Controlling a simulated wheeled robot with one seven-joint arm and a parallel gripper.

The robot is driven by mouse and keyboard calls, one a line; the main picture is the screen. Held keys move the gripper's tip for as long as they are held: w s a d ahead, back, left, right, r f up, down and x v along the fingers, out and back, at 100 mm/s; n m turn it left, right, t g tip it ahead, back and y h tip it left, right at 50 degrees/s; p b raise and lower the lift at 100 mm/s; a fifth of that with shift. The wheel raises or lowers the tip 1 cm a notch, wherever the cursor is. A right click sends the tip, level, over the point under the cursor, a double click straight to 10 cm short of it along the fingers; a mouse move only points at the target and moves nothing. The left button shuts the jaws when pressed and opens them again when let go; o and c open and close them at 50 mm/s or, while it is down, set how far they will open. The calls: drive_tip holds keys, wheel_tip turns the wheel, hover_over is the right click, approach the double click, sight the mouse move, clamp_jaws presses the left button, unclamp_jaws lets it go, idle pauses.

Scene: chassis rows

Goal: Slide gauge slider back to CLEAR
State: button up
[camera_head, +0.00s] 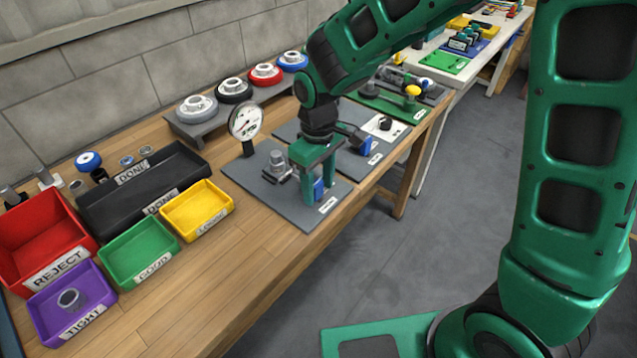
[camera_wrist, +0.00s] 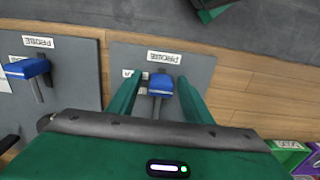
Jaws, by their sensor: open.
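The gauge slider, a blue block (camera_wrist: 160,86) on a thin grey stem, stands on a grey plate (camera_wrist: 210,65) labelled PROBE. The head view shows the slider (camera_head: 319,188) near the plate's (camera_head: 287,208) front edge. The round dial gauge (camera_head: 245,121) stands at the plate's back. My gripper (camera_wrist: 160,90) is open, its green fingers on either side of the blue block, with a gap showing at each side. In the head view my gripper (camera_head: 318,186) points down over the plate. A small white label (camera_wrist: 131,73) is partly hidden by one finger, so its word is unreadable.
A second blue slider (camera_wrist: 27,69) on a neighbouring plate stands beside mine; it also shows in the head view (camera_head: 363,139). A grey fixture (camera_head: 277,166) sits left of my gripper. Labelled trays, including a yellow one (camera_head: 197,210), stand left. Wooden bench between is clear.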

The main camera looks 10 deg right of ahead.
drive_tip(key=shift+r, duration=0.1)
wheel_tip(320, 180, up, 10)
drive_tip(key=shift+r, duration=0.25)
drive_tip(key=shift+w+d, duration=0.1)
idle(0.4)
drive_tip(key=s+d+r+m, duration=0.1)
drive_tip(key=s+d+m, duration=0.3)
drive_tip(key=d, duration=0.7)
drive_tip(key=s+d+r+m, duration=0.2)
drive_tip(key=s+d+m, duration=0.15)
drive_tip(key=d, duration=0.85)
drive_tip(key=s+d+f+m, duration=0.2)
drive_tip(key=s+d+m, duration=0.5)
drive_tip(key=s, duration=0.8)
drive_tip(key=d, duration=0.3)
drive_tip(key=shift+d, duration=0.15)
drive_tip(key=shift+s+m, duration=0.1)
drive_tip(key=shift+m, duration=0.15)
